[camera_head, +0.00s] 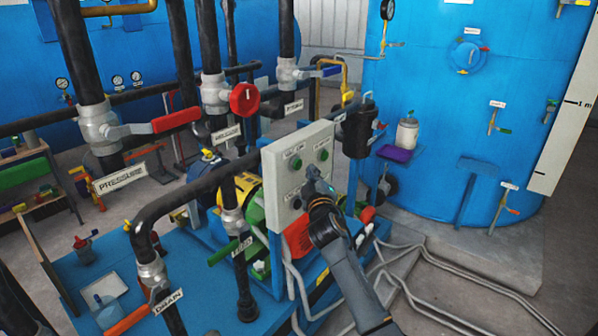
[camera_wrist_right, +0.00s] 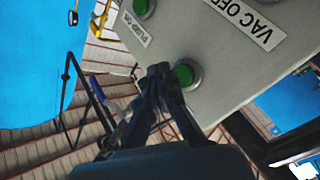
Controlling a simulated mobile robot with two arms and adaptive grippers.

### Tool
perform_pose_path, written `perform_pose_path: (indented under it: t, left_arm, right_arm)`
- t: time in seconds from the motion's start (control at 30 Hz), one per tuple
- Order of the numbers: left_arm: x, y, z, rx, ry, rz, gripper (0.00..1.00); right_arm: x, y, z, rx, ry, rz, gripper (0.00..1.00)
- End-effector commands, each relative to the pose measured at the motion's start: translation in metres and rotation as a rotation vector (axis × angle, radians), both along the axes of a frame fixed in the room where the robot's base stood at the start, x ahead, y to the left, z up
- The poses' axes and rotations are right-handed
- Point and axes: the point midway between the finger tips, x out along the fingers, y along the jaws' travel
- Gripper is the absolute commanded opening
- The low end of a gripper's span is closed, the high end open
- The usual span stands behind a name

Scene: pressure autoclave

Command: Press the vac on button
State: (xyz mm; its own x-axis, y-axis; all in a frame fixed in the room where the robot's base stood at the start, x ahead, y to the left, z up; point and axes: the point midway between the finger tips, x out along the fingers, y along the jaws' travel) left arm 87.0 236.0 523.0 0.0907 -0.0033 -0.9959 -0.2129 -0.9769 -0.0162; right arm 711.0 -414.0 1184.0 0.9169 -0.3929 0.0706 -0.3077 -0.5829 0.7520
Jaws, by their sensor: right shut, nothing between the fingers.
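A grey control panel (camera_head: 315,147) with several round buttons stands in the middle of the head view. Its left green button (camera_head: 296,163) and right green button (camera_head: 323,155) show clearly there, but their small labels are hard to read. My right gripper (camera_head: 318,186) is shut and empty in front of the panel. In the right wrist view, its closed fingertips (camera_wrist_right: 160,72) are right beside a green button (camera_wrist_right: 184,75); I cannot tell whether they touch it. No label for this button is visible. The panel appears upside down there, with a "VAC OFF" label (camera_wrist_right: 245,20). My left gripper is out of view.
Another green button (camera_wrist_right: 143,8) with a "PUMP ON" label (camera_wrist_right: 130,29) is close to the fingers. Black pipes with valves, including a red handle (camera_head: 176,121), stand left of the panel. A large blue tank (camera_head: 440,100) stands behind. Grey conduits (camera_head: 450,280) run along the floor at right.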

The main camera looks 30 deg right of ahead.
Motion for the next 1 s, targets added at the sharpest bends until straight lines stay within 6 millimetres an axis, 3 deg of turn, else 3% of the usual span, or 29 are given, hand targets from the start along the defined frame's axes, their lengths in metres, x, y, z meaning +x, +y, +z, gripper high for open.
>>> perform_pose_path:
  t: [0.23,1.0]
  left_arm:
    - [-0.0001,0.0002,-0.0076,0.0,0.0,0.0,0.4]
    - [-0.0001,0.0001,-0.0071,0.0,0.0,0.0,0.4]
  right_arm:
    - [0.0114,0.0048,-0.0001,-0.001,0.001,-0.001,0.0]
    - [0.0116,0.0047,0.0004,-0.001,0.0,0.0,0.0]
